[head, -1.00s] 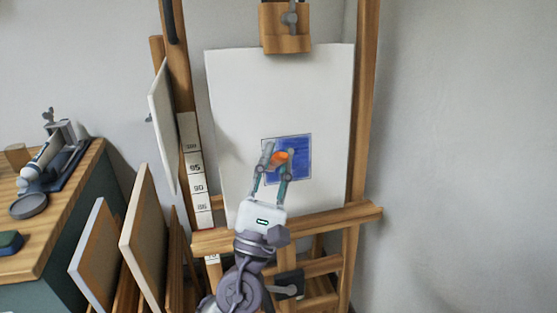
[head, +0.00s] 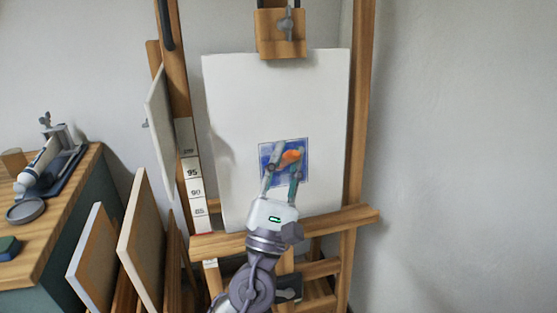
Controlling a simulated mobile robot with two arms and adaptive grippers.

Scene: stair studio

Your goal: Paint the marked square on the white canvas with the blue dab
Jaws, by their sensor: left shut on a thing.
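The white canvas (head: 235,100) stands upright on the wooden easel. The marked square (head: 302,178) is low on the canvas, with a thin dark outline, and blue paint shows over much of it. My left gripper (head: 284,160) is in front of the square, shut on a small orange thing (head: 292,156), which may be the dab. Its painting side faces the canvas and is hidden, so I cannot tell whether it touches. The fingers cover part of the square's middle and lower left. My right gripper is not in view.
The easel's top clamp (head: 281,35) holds the canvas, and its ledge (head: 335,218) runs below. Several boards (head: 140,240) lean at the left. A wooden-topped cabinet (head: 45,225) carries a tube, a round grey lid and a dark green block. The right wall side is clear.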

